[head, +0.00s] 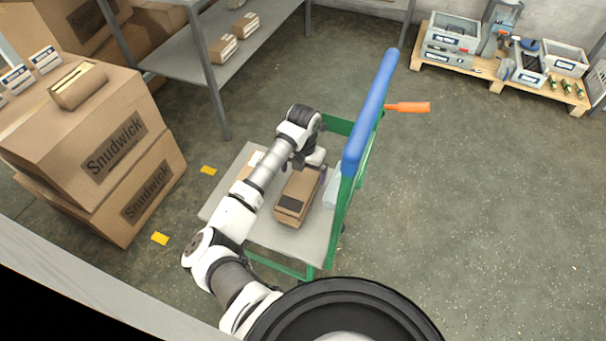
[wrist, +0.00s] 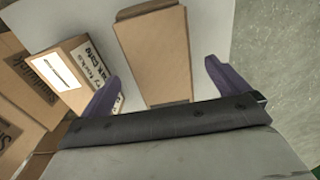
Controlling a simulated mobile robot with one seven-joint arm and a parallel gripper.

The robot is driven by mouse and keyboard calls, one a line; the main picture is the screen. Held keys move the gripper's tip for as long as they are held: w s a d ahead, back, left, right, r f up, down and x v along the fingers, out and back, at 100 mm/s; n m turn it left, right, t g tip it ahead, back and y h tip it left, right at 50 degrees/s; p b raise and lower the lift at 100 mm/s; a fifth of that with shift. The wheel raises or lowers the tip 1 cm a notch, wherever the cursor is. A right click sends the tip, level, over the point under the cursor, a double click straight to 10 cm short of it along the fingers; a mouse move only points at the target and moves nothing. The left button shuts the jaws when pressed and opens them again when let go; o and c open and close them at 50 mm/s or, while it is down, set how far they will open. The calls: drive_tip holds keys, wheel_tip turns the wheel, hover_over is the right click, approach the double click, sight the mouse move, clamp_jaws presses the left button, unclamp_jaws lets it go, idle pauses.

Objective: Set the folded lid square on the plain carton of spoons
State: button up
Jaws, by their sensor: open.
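A plain tan carton (head: 297,195) lies on the grey cart deck, with a dark rectangle on its near end. In the wrist view a long plain cardboard top (wrist: 158,58) lies between my fingers, with a narrow flap at its far end. I cannot tell whether this top is the folded lid or the carton itself. My gripper (head: 311,162) is over the far end of the carton. It is open, with purple fingers (wrist: 160,70) apart on either side of the cardboard and a gap at each side. My wrist hides part of the carton's far end in the head view.
A second carton with a white label and printing (wrist: 82,72) stands left of the plain one. A pale bluish item (head: 332,187) lies at the deck's right, by the green cart frame (head: 345,215) and blue handle (head: 371,110). Large boxes (head: 90,150) stand left.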

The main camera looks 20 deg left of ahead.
wheel_tip(320, 180, up, 11)
drive_tip(key=shift+f, duration=0.2)
drive_tip(key=shift+a, duration=0.1)
idle(0.5)
